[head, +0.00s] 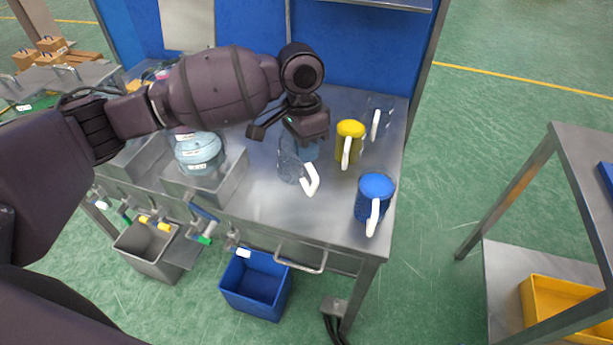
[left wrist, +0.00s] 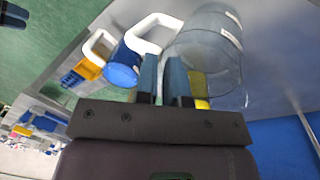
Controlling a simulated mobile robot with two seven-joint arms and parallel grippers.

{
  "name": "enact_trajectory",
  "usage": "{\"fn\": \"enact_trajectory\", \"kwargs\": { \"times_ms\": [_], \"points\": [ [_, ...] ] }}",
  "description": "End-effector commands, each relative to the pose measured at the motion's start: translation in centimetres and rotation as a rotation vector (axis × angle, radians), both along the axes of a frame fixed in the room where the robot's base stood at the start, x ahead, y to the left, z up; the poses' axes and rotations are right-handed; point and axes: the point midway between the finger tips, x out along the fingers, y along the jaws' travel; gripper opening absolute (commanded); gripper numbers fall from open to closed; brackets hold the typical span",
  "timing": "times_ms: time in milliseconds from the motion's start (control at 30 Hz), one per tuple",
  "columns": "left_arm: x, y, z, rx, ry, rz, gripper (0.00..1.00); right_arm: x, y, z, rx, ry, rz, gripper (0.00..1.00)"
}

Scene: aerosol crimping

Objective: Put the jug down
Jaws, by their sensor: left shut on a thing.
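A clear jug (head: 288,163) with a white handle (head: 312,181) is at the middle of the steel table's right part. My left gripper (head: 308,150) is above and against it, shut on it. In the left wrist view the fingers (left wrist: 162,80) meet the clear jug (left wrist: 215,50) where its white handle (left wrist: 148,30) joins in. The exact grip spot is partly hidden. I cannot tell whether the jug's base touches the table. My right gripper is not in view.
A yellow jug (head: 349,143), a blue jug (head: 374,196) and another clear jug (head: 381,110) stand close on the right. Bare table (head: 270,205) shows in front of the held jug.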

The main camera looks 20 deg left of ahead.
Motion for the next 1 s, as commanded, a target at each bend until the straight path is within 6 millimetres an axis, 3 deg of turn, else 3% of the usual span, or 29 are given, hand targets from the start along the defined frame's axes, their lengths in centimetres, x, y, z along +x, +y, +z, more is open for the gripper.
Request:
{"fn": "enact_trajectory", "kwargs": {
  "times_ms": [100, 367, 700, 933, 967, 1000],
  "points": [
    [0.0, 0.0, -1.7, -0.001, 0.001, 0.001, 0.00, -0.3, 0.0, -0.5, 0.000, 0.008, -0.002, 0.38],
    [0.0, 0.0, -3.1, -0.001, 0.000, 0.001, 0.00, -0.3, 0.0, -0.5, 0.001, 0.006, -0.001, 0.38],
    [0.0, 0.0, -7.9, -0.001, 0.002, 0.002, 0.00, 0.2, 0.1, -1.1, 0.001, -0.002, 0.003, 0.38],
    [-0.1, 0.0, -8.4, 0.000, 0.003, 0.002, 0.00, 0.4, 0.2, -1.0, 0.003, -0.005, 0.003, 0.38],
    [-0.1, 0.0, -8.4, 0.001, 0.004, 0.002, 0.13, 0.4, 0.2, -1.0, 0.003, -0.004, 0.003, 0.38],
    [-0.1, 0.0, -8.5, 0.002, 0.004, 0.001, 0.19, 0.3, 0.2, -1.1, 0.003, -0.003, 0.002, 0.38]
  ]
}}
